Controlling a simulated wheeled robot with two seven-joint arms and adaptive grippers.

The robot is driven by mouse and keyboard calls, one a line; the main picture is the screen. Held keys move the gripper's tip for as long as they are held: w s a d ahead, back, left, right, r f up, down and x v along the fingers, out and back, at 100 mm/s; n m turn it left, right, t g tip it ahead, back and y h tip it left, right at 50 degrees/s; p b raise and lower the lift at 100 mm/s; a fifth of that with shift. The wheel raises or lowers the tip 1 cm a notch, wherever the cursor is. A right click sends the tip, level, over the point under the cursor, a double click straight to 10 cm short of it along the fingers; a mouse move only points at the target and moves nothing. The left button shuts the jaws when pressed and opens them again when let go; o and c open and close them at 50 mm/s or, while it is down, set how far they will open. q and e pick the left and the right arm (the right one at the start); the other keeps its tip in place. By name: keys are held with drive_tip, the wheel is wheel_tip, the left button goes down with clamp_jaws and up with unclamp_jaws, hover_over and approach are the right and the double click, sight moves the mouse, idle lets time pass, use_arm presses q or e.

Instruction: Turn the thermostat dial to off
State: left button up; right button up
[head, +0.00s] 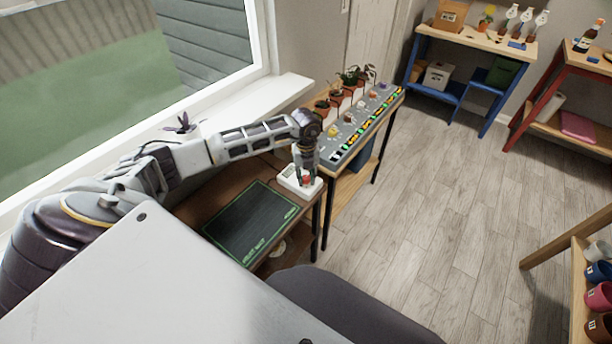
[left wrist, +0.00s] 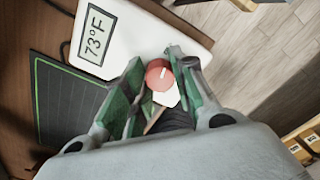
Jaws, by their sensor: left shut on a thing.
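The thermostat (head: 287,176) is a white box on the brown table, at the corner near my left gripper. In the left wrist view the thermostat (left wrist: 133,38) has a display reading 73°F. Its red dial (left wrist: 159,75) has a white pointer mark and sits between the fingertips. My left gripper (head: 303,176) points down over the thermostat and is shut on the dial; its green-lined fingers (left wrist: 158,82) flank the dial in the left wrist view. In the head view the gripper hides part of the thermostat. My right gripper is not in view.
A black mat with a green border (head: 241,224) lies on the table beside the thermostat. A grey panel with coloured knobs (head: 362,128) and several potted plants stand behind. A blue shelf (head: 463,92) and a red-legged table (head: 543,99) are farther back. The floor to the right is clear.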

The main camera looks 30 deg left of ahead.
sight(306, 177)
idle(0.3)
use_arm(q)
drive_tip(key=o, duration=1.1)
drive_tip(key=shift+r, duration=6)
